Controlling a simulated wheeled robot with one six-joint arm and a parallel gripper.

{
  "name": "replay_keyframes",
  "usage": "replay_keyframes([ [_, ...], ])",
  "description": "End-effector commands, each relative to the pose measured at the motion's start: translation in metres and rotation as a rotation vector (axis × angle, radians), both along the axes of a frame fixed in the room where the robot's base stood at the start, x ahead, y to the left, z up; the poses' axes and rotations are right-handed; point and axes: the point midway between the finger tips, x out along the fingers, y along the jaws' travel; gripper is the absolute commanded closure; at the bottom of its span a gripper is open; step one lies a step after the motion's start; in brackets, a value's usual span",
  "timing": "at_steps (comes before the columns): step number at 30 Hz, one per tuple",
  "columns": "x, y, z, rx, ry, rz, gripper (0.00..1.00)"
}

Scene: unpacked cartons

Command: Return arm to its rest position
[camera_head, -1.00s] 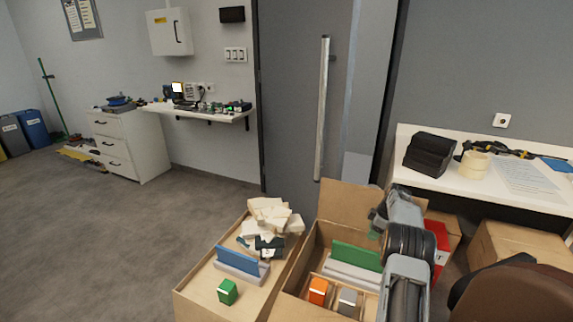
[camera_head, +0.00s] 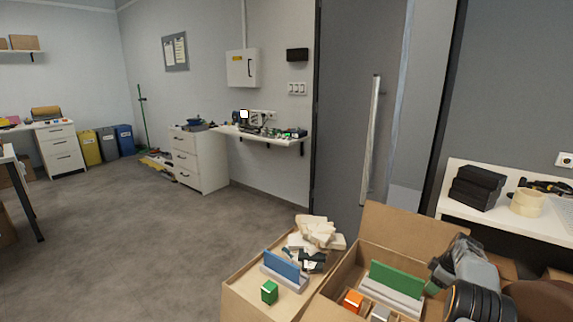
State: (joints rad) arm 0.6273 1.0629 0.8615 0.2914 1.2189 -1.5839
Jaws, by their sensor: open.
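My arm reaches in from the bottom right corner over the open carton (camera_head: 400,228). My gripper (camera_head: 438,275) is at the far end of the arm, small and partly hidden by my wrist, above the right side of that carton. It is open, and I see nothing held in it.
The carton holds a green panel in a pale rack (camera_head: 396,280), an orange block (camera_head: 353,301) and a grey block (camera_head: 380,314). The carton to its left bears a blue panel (camera_head: 282,265), a green cube (camera_head: 269,292) and pale pieces (camera_head: 318,232).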

Motion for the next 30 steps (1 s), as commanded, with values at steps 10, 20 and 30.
replay_keyframes([
  [10,-0.014,0.005,-0.029,0.044,0.112,-0.291,0.54],
  [20,-0.056,0.049,-0.003,0.053,0.283,-0.678,0.54],
  [30,-0.136,0.174,0.155,-0.025,0.311,-1.017,0.54],
])
